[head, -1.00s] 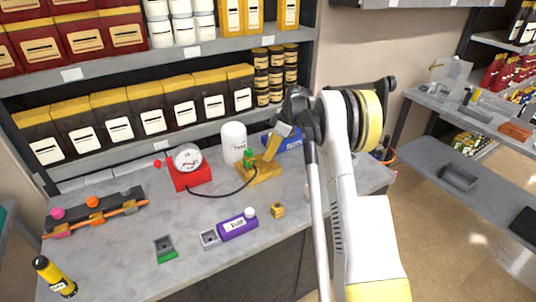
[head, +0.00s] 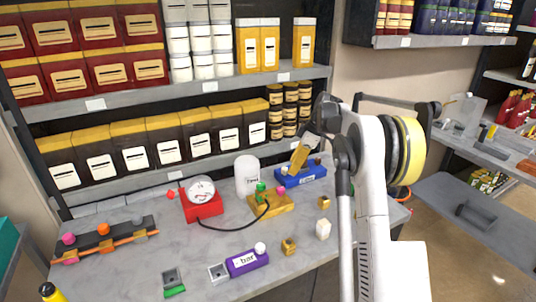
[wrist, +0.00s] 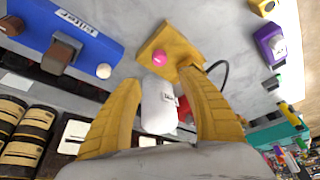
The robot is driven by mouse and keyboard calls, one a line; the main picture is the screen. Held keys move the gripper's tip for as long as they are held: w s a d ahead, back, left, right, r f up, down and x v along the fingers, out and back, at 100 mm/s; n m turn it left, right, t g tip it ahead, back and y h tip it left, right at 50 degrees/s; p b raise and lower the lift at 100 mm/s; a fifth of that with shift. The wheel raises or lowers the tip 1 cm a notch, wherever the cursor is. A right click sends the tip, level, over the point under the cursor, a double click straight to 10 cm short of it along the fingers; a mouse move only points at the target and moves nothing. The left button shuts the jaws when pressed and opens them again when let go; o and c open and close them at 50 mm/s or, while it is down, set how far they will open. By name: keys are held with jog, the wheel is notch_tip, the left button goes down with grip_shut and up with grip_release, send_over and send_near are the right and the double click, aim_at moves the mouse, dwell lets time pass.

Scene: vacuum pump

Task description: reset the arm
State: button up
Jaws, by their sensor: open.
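My gripper (head: 296,167) hangs over the back of the grey workbench, in front of the blue filter block (head: 315,175). In the wrist view its yellow fingers (wrist: 162,80) are spread, with nothing held between them. Beyond the fingertips is the yellow block (wrist: 160,45) with a black hose; its green knob (head: 261,188) shows in the head view. The white tank (wrist: 158,105) appears in the gap between the fingers, farther off. The blue filter block (wrist: 70,47) lies to the left in the wrist view.
On the bench stand a red gauge (head: 202,207), a purple block (head: 248,262), a green-and-grey holder (head: 172,283), a rack with coloured knobs (head: 105,240) and several small loose blocks. Shelves with yellow-topped boxes (head: 129,143) rise behind. Open floor lies to the right.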

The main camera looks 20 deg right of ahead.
jog(key=s+a+r+m+t+h, duration=0.2)
jog(key=s+a+r+m, duration=0.3)
jog(key=s+a+r, duration=0.85)
jog(key=s+a+f+m+t, duration=0.1)
jog(key=s+a+f+m, duration=0.1)
jog(key=s+a, duration=0.2)
jog(key=s+a+f+m+h, duration=0.1)
jog(key=s+a+f+m, duration=0.1)
jog(key=s, duration=0.9)
jog(key=s+a+f+m+t, duration=0.1)
jog(key=s+a+f, duration=0.2)
jog(key=s+a, duration=0.2)
jog(key=s, duration=0.2)
jog(key=shift+s+a+f+m+t+h, duration=0.3)
jog(key=shift+s+a+m, duration=0.05)
jog(key=shift+a+m, duration=0.05)
